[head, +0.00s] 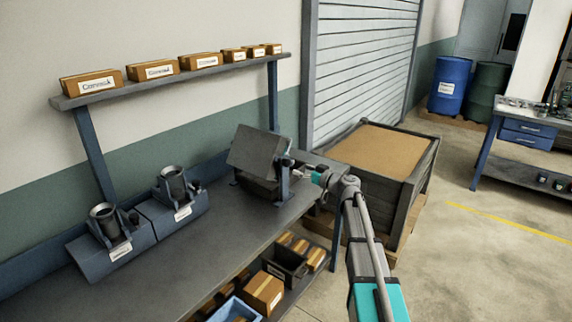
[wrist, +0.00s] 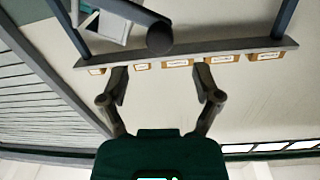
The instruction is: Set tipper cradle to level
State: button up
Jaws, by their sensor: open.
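The tipper cradle (head: 258,148) is a dark grey box-like tray between upright supports at the far right end of the bench. It sits tilted, not level. My gripper (head: 300,167) is just right of the cradle, beside its right support (head: 284,184). In the wrist view my gripper (wrist: 162,84) has its fingers spread with nothing between them. A dark round-ended bar (wrist: 145,18), likely the cradle's handle, lies beyond the fingertips at the top. A pale grey part (wrist: 108,27) shows beside it. Whether a finger touches the bar I cannot tell.
Two grey machines (head: 112,242) (head: 176,192) with round cups stand left on the bench (head: 200,245). A shelf (head: 170,75) with several cartons runs above. A wooden crate (head: 412,195) stands right of the bench, close beneath my arm.

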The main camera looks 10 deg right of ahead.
aim_at(289, 164)
jog(key=x, duration=0.7)
jog(key=shift+w+a, duration=0.2)
jog(key=shift+w, duration=0.1)
grip_shut()
